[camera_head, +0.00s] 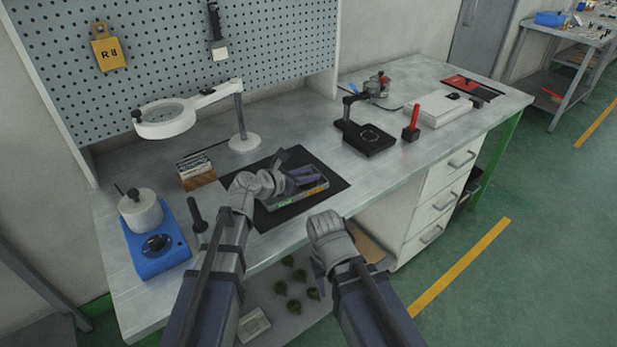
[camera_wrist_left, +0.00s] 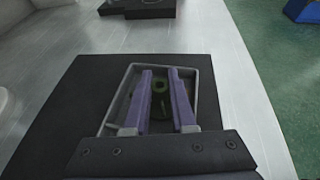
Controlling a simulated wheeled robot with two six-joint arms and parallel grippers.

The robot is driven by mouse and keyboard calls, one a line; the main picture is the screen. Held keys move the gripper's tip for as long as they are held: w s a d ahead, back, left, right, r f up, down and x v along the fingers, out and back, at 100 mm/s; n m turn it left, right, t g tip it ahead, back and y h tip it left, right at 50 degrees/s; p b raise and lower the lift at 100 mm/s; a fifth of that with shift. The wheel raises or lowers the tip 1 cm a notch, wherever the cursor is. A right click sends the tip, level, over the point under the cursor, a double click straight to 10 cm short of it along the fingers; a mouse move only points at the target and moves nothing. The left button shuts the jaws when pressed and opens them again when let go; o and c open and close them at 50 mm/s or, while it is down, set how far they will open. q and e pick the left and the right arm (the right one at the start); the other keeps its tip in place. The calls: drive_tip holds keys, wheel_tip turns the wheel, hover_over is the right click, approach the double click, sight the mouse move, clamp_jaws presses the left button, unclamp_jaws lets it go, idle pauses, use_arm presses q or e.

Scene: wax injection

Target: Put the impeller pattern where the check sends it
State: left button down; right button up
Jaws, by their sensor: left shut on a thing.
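The green impeller pattern (camera_wrist_left: 160,86) shows between the two purple fingers of my left gripper (camera_wrist_left: 161,74) in the left wrist view. The fingers are shut on it, inside or just above a shallow grey tray (camera_wrist_left: 207,92); I cannot tell whether it touches the tray floor. In the head view my left gripper (camera_head: 303,178) reaches over the same tray (camera_head: 297,200), and the pattern is hidden. The tray lies on a black mat (camera_head: 335,180). My right gripper (camera_head: 318,270) is low at the bench's front edge, mostly hidden behind its wrist, so its jaws cannot be read.
A magnifier lamp (camera_head: 165,118) and card holder (camera_head: 198,178) stand behind left. A blue device with a white pot (camera_head: 160,245) is at left. A black scale-like device (camera_head: 368,138) and red-handled tool (camera_head: 412,125) stand right. Several green pieces (camera_head: 281,287) lie below the bench.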

use_arm(q)
drive_tip(key=shift+f, duration=0.25)
drive_tip(key=c, duration=0.7)
unclamp_jaws()
drive_tip(key=shift+r, duration=0.1)
drive_tip(key=shift+c, duration=0.2)
drive_tip(key=shift+r, duration=0.2)
drive_tip(key=p+v, duration=0.2)
drive_tip(key=v, duration=0.4)
drive_tip(key=shift+s+r+p, duration=0.1)
drive_tip(key=shift+s+p, duration=0.1)
drive_tip(key=shift+p, duration=0.15)
drive_tip(key=shift+s+a+r, duration=0.15)
drive_tip(key=shift+s+a, duration=0.2)
drive_tip(key=shift+a, duration=0.1)
